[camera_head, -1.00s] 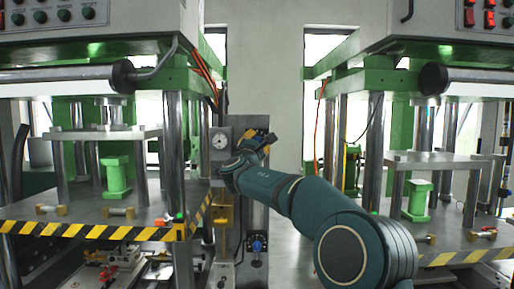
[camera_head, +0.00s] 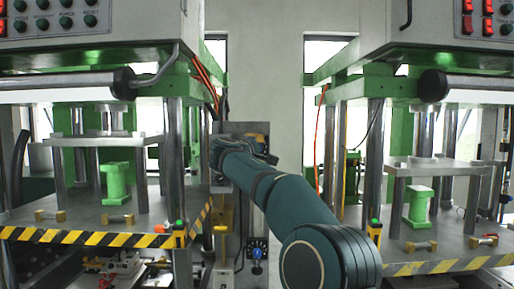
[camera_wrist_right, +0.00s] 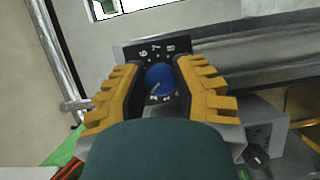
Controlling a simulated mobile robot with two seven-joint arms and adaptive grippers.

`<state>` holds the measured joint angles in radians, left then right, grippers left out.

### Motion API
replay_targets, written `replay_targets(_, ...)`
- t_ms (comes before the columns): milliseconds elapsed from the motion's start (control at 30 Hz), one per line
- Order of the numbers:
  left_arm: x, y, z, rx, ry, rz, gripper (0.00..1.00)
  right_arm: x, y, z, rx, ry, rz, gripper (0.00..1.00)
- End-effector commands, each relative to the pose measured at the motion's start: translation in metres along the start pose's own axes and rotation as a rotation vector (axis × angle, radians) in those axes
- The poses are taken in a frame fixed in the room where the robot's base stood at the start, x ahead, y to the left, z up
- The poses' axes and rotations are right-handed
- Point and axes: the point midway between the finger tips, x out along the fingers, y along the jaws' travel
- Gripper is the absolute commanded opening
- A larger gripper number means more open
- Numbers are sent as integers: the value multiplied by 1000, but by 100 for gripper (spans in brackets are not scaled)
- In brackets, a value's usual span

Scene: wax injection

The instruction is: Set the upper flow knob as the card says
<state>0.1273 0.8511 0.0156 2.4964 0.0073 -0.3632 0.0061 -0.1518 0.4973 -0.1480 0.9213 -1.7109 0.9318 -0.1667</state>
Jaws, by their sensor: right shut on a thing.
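The blue upper flow knob (camera_wrist_right: 160,77) shows in the right wrist view, on a dark dial plate (camera_wrist_right: 126,55) with white numbers around it. A light pointer line on the knob points down and left, toward the low numbers. The yellow fingers of my right gripper (camera_wrist_right: 162,84) stand on both sides of the knob and are shut on it. In the head view my right gripper (camera_head: 256,143) is at the grey panel between the presses, and my arm hides the upper knob. A second blue knob (camera_head: 257,252) sits lower on the panel. I cannot make out the card.
A left press (camera_head: 110,215) and a right press (camera_head: 425,240) with striped front edges flank the panel. A yellow part (camera_head: 223,215) is close left of the panel below my gripper. Orange cables (camera_head: 207,80) hang by the left press. The pale wall (camera_head: 260,70) behind is bare.

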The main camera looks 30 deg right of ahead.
Motion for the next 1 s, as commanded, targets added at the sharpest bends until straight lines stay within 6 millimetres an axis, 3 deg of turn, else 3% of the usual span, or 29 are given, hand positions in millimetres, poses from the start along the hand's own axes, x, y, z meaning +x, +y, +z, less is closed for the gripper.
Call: replay_targets(1000, -18, 7, -9, -5, 18, -2, 47, 1, 3, 2, 897, 0, -364, 0)
